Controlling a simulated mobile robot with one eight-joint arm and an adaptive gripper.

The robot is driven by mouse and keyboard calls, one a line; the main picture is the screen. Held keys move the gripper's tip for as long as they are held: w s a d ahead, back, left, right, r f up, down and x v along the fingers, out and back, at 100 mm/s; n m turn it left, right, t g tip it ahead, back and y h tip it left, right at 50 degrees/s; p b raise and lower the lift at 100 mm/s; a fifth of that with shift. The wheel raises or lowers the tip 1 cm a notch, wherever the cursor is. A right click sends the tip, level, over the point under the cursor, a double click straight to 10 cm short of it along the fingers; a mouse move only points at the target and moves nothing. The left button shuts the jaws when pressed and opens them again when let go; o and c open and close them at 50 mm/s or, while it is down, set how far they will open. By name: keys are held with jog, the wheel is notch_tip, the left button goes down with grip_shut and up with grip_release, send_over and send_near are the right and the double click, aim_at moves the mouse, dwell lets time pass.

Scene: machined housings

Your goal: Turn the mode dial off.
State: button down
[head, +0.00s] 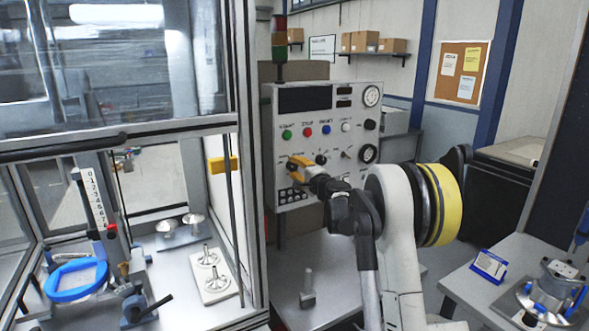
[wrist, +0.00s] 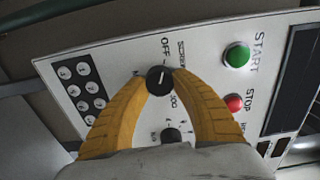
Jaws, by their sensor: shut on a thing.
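The mode dial (wrist: 160,81) is a round black knob on the light grey control panel (head: 350,103). In the wrist view, the lettering OFF is printed just above the dial, with other blurred labels to its right. A pale pointer mark shows on the knob, but I cannot tell for sure which label it points to. My gripper (head: 291,163) has yellow fingers that reach the panel face in the head view. In the wrist view, my gripper (wrist: 160,76) is shut on the dial, one finger on each side. In the head view the fingers hide the dial.
A green START button (wrist: 237,55) and red STOP button (wrist: 233,103) sit close to the right finger. Another black knob (wrist: 171,135) lies between the fingers. A glazed enclosure (head: 245,210) stands left of my arm.

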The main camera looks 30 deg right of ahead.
dwell(0.3)
jog(key=c, duration=1)
grip_release()
jog(key=s, duration=1.2)
jog(key=shift+d, duration=0.25)
